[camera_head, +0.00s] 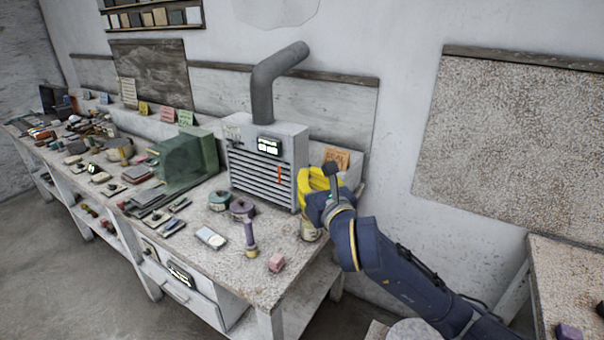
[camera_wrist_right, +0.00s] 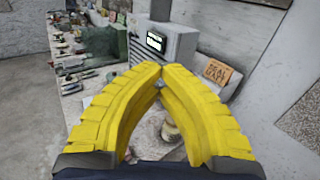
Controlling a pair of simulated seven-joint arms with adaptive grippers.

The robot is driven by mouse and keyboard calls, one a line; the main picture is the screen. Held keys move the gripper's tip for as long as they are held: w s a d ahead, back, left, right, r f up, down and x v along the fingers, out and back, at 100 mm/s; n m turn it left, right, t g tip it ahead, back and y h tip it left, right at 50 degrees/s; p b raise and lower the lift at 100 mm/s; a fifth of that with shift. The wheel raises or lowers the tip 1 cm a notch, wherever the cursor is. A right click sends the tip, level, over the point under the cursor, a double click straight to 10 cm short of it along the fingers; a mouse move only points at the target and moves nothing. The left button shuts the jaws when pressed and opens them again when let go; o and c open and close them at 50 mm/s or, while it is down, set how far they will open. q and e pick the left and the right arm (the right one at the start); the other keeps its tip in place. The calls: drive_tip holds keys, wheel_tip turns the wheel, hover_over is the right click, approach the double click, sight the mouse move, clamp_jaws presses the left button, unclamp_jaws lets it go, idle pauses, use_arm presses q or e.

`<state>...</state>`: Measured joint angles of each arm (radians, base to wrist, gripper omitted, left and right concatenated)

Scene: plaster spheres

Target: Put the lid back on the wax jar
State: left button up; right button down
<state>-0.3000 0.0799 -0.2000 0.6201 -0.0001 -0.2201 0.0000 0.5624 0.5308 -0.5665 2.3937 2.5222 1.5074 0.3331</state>
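A small cream jar (camera_head: 310,230), which looks like the wax jar, stands at the right end of the workbench, just below my right gripper. It also shows between the yellow fingers in the right wrist view (camera_wrist_right: 172,131). I cannot tell whether its top is covered, and I cannot pick out a separate lid. My left gripper is not in view.
The workbench (camera_head: 215,268) holds a grey vented box (camera_head: 268,160) with a pipe, a green box (camera_head: 185,160), a teal round piece (camera_head: 219,200), a purple-handled tool (camera_head: 250,238) and a pink block (camera_head: 277,263). The bench's left part is crowded. Another table (camera_head: 570,280) stands right.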

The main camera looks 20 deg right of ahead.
drive_tip(key=s+a+r+n+g+y, duration=0.1)
drive_tip(key=s+a+r+n+y, duration=0.3)
drive_tip(key=r+y, duration=0.1)
drive_tip(key=shift+s+a+r+g+y, duration=0.15)
drive_tip(key=shift+a+r+g+y, duration=0.2)
drive_tip(key=shift+y, duration=0.35)
drive_tip(key=shift+s+d+n+y, duration=0.15)
drive_tip(key=shift+d+n+y, duration=0.05)
drive_tip(key=shift+n+y, duration=0.1)
drive_tip(key=shift+s+a+r+n+g+y, duration=0.45)
drive_tip(key=shift+s+a+r+n+y, duration=0.1)
drive_tip(key=shift+r, duration=0.15)
drive_tip(key=shift+s+r+y, duration=0.2)
drive_tip(key=shift+y, duration=0.05)
drive_tip(key=shift+s+a+r+n+g+y, duration=0.55)
drive_tip(key=shift+a+r+n+g+y, duration=0.15)
drive_tip(key=shift+r+y, duration=0.1)
